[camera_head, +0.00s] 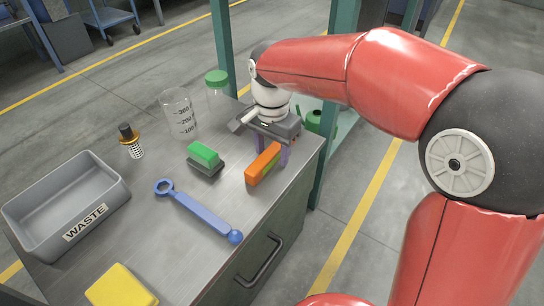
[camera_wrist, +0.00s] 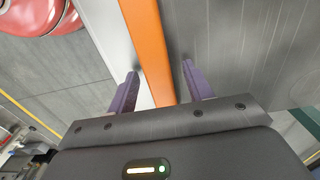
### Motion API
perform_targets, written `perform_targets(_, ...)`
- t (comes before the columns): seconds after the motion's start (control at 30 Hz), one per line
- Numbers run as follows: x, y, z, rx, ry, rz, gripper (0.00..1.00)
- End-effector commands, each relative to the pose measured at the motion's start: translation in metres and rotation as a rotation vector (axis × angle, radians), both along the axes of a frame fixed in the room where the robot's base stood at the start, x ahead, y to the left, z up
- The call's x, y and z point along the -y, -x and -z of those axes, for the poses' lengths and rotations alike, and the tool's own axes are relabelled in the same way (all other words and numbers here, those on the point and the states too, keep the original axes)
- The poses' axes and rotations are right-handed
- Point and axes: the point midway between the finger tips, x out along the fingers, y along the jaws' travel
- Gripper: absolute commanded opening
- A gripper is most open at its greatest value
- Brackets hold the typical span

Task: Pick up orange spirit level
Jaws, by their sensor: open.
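My gripper (camera_head: 270,155) is over the worktop at the level's far end, pointing down. In the wrist view an orange bar, the spirit level (camera_wrist: 152,50), runs between the two purple fingers of my gripper (camera_wrist: 158,85). The fingers stand apart with gaps on both sides of the level. Whether the fingertips reach down beside it is hard to tell.
On the worktop (camera_head: 180,240) are a blue wrench (camera_head: 200,210), a green-and-grey block (camera_head: 204,158), a glass beaker (camera_head: 178,115), a green-lidded jar (camera_head: 216,85), a black-and-orange part (camera_head: 131,140), a yellow block (camera_head: 120,287) and a grey WASTE bin (camera_head: 65,205). A green post (camera_head: 325,165) stands close right.

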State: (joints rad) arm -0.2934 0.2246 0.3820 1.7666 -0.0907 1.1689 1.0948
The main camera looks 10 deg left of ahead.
Motion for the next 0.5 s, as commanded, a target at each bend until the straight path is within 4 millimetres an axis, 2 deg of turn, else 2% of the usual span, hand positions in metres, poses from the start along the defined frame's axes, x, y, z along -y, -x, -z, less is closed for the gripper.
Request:
perform_targets(0.27,0.0,-0.0001,0.0031,0.001,-0.001,0.0,0.51)
perform_targets(0.5,0.0,-0.0001,0.0029,0.001,-0.001,0.0,0.2)
